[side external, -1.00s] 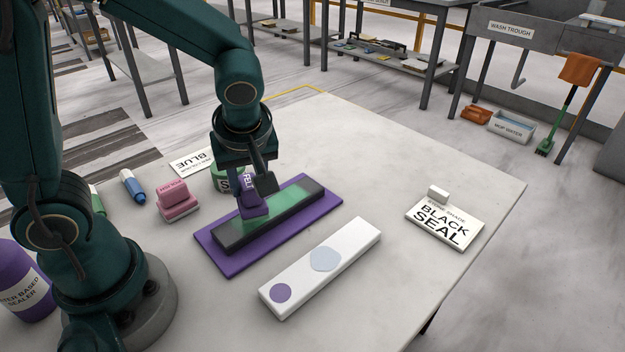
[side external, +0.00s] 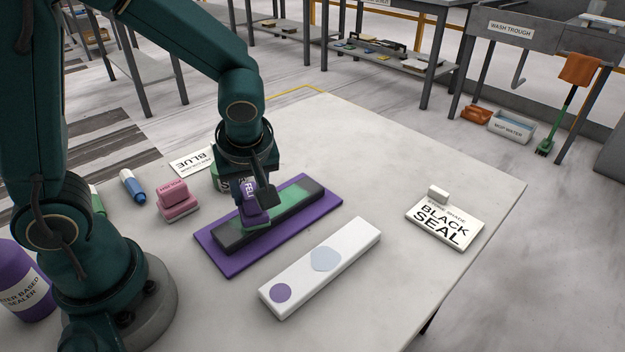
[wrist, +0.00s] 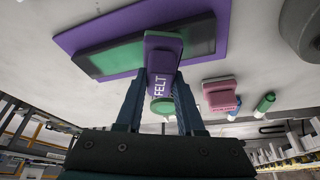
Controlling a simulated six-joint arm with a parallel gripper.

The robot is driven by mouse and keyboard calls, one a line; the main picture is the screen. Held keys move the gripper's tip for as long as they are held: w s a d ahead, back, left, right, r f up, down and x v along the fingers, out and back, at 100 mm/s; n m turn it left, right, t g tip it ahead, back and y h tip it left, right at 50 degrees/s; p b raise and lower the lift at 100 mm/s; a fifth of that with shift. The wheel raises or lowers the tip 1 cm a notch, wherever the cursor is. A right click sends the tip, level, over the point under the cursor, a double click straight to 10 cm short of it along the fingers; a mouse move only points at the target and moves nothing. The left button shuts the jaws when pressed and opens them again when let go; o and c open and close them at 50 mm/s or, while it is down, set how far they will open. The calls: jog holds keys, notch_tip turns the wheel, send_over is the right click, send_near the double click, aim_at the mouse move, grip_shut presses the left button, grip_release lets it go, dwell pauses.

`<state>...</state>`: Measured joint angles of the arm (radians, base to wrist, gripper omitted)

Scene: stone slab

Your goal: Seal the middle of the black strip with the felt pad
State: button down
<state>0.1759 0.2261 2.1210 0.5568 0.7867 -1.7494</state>
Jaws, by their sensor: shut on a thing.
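The black strip (side external: 312,188) lies on a purple mat (side external: 218,262), with dark ends and a green patch (side external: 285,208) along its middle. My gripper (side external: 258,194) is shut on the purple felt pad (side external: 250,213). The pad is over the strip, at the green patch, and looks to touch it. In the wrist view the pad (wrist: 163,50), marked FELT, stands between my fingers (wrist: 160,92). There the green (wrist: 118,57) shows to its left and dark strip (wrist: 203,35) to its right. The strip's surface under the pad is hidden.
A white slab (side external: 345,258) with a purple spot and a pale blue spot lies in front. A pink block (side external: 177,203), marker-like tubes (side external: 132,187) and a labelled green pot stand at left and behind. A BLACK SEAL card (side external: 445,222) lies right. The table's right side is mostly clear.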

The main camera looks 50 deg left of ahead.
jog(key=shift+s+r, duration=0.1)
jog(key=shift+s, duration=0.25)
jog(key=shift+w+f, duration=0.3)
jog(key=shift+w, duration=0.1)
jog(key=shift+r, duration=3.05)
jog(key=shift+r, duration=0.1)
jog(key=shift+r, duration=1.4)
